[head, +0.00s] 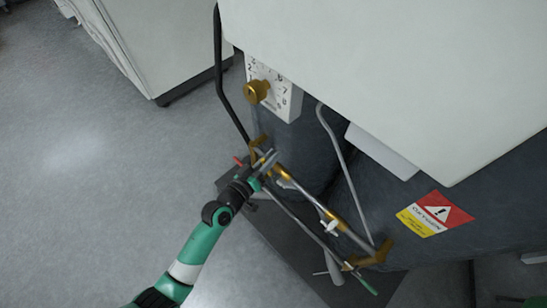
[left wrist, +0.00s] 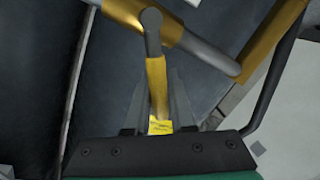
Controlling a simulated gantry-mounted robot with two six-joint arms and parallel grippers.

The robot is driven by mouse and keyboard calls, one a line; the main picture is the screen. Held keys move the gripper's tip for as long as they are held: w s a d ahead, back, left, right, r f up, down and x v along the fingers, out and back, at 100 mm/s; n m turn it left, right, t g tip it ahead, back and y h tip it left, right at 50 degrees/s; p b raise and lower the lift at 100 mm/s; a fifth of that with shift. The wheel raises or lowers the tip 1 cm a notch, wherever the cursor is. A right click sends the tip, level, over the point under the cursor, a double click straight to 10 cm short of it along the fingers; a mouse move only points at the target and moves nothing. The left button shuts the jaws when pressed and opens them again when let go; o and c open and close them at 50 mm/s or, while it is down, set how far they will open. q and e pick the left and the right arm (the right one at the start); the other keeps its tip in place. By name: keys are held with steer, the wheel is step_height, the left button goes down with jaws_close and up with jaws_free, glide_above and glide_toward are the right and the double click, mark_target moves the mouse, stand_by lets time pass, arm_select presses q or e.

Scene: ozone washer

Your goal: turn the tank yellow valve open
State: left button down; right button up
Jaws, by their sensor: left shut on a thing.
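The yellow valve handle (left wrist: 157,85) stands upright in the left wrist view, hanging from a grey pivot on a brass-coloured pipe fitting (left wrist: 130,12). My left gripper (left wrist: 157,105) is shut on this handle, with one dark finger on each side of it. In the head view my left gripper (head: 266,161) reaches the pipework at the front of the dark tank (head: 300,145). There the fingers partly hide the handle, and its exact angle is hard to tell. My right gripper is not in view.
A brass knob (head: 256,91) with a numbered dial (head: 283,94) sits above the valve. A metal pipe (head: 335,218) runs down to the right from it. A black bent bar (head: 219,60) stands just left. A warning label (head: 435,213) is on the tank. The grey floor (head: 90,190) is clear at left.

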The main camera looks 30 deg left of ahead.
arm_select(q)
steer(key=shift+a+f, duration=0.1)
steer(key=shift+f, duration=0.05)
stand_by(0.4)
steer(key=c, duration=0.8)
jaws_free()
steer(key=shift+o, duration=0.2)
steer(key=s+r+p, duration=0.1)
steer(key=s, duration=1)
steer(key=shift+s+a+r, duration=0.15)
steer(key=shift+s+a, duration=0.05)
steer(key=shift+s, duration=0.1)
steer(key=shift+c, duration=0.3)
